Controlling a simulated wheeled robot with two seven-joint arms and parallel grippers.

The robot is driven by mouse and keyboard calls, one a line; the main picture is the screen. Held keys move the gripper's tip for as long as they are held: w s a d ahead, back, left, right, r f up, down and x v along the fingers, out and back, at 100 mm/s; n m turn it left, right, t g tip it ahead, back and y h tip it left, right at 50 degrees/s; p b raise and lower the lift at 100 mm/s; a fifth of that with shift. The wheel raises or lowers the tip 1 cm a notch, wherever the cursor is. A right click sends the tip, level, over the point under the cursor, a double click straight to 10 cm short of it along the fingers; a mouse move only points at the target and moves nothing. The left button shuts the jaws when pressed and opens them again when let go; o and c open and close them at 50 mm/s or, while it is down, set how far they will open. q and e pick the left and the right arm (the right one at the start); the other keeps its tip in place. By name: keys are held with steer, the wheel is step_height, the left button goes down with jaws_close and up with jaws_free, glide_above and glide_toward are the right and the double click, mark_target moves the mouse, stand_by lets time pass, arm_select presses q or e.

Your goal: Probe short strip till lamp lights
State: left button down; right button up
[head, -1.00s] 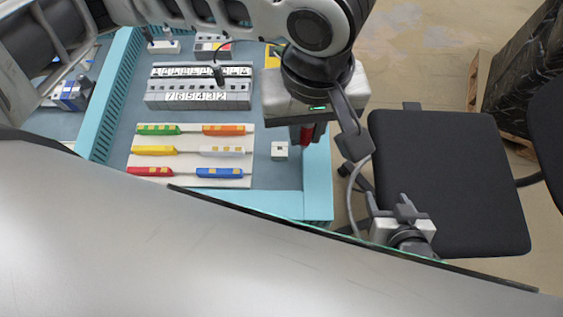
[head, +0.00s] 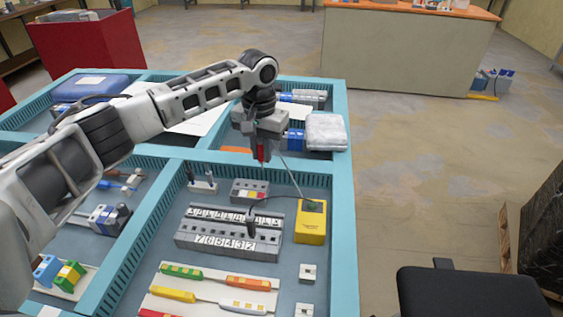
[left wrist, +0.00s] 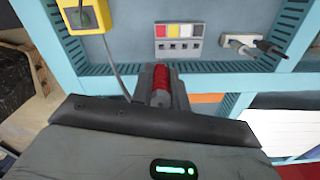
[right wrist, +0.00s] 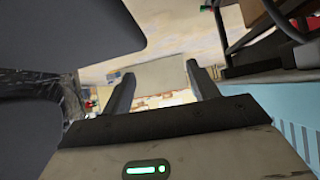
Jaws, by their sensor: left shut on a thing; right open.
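My left gripper (head: 260,142) is shut on a red probe (left wrist: 160,85), which points down. In the head view it hangs behind and above the short strip (head: 249,190), a small grey block with red, yellow and white patches. The left wrist view also shows the short strip (left wrist: 178,38), apart from the probe. A grey lead runs from the probe to the yellow tester (head: 311,225). A black probe (head: 250,222) stands at the long numbered strip (head: 228,235). The tester's dark window (head: 313,207) shows no clear light. My right gripper (right wrist: 160,88) is open and empty, away from the strips.
A small block with two dark posts (head: 202,184) stands left of the short strip. Coloured connectors (head: 247,282) lie in front. Turquoise divider walls (head: 245,158) surround the compartment. A chair (head: 475,290) stands to the right.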

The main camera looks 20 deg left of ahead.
arm_select(q)
steer(key=shift+a+f, duration=0.15)
steer(key=shift+f, duration=0.35)
step_height(320, 180, down, 5)
steer(key=b, duration=0.3)
steer(key=shift+f+b, duration=0.1)
steer(key=shift+b, duration=0.3)
steer(key=shift+r+p, duration=0.3)
steer(key=shift+r, duration=0.05)
arm_select(e)
steer(key=shift+w+a+f, duration=0.1)
steer(key=shift+a+f, duration=0.15)
steer(key=shift+f, duration=0.35)
arm_select(q)
steer(key=shift+r+p, duration=0.15)
steer(key=shift+p, duration=0.15)
arm_select(e)
steer(key=shift+r, duration=0.2)
arm_select(q)
steer(key=shift+p, duration=0.4)
arm_select(e)
steer(key=shift+r, duration=0.35)
steer(key=shift+r, duration=0.15)
arm_select(q)
steer(key=shift+f+p, duration=0.3)
steer(key=shift+p, duration=0.25)
arm_select(e)
steer(key=shift+r, duration=0.4)
